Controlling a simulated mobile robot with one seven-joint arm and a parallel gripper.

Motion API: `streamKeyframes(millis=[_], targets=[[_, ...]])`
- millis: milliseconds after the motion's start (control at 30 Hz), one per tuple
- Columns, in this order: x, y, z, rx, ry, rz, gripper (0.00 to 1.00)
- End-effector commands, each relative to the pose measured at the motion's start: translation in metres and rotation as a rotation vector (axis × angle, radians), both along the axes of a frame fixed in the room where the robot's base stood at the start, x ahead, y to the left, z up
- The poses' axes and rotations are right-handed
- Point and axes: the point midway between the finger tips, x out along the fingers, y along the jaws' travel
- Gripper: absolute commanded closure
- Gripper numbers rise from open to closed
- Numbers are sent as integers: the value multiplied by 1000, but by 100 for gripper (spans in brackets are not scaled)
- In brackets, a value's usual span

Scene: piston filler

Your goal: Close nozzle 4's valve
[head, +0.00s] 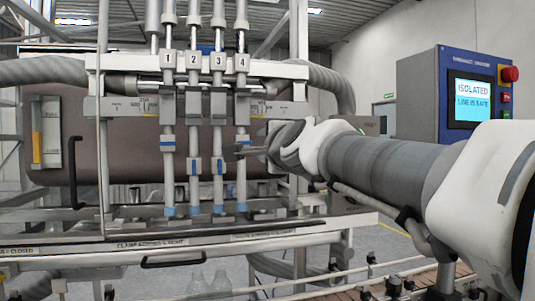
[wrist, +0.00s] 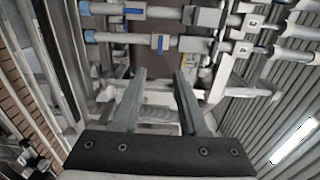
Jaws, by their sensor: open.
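Nozzle 4 (head: 242,185) is the rightmost of the upright white filler tubes in the head view, under the number 4 plate. A blue piece (head: 243,137) shows on it, seemingly lying across the tube. My gripper (head: 240,151) is beside nozzle 4, just below that blue piece, reaching in from the right. In the wrist view my gripper (wrist: 160,75) is open, with nothing between its fingers. A tube with a blue handle (wrist: 160,43) lies beyond the fingertips there, the handle set across the tube. I cannot tell whether the fingertips touch anything.
Nozzle 3 (head: 218,190) stands close to the left of nozzle 4, with nozzles 1 and 2 beyond it. A lower rail (head: 170,240) runs beneath them. At right a blue control panel (head: 470,100) reads ISOLATED. Clear bottles (head: 197,282) stand below the rail.

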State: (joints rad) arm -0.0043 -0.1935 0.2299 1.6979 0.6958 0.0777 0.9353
Motion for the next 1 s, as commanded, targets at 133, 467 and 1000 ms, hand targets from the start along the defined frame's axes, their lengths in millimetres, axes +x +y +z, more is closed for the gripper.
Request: streamKeyframes(millis=[133,467,1000], targets=[[-13,-3,0,1,-1,1,57],[-18,-5,1,1,0,0,57],[-77,-34,-108,-540,159,84,57]])
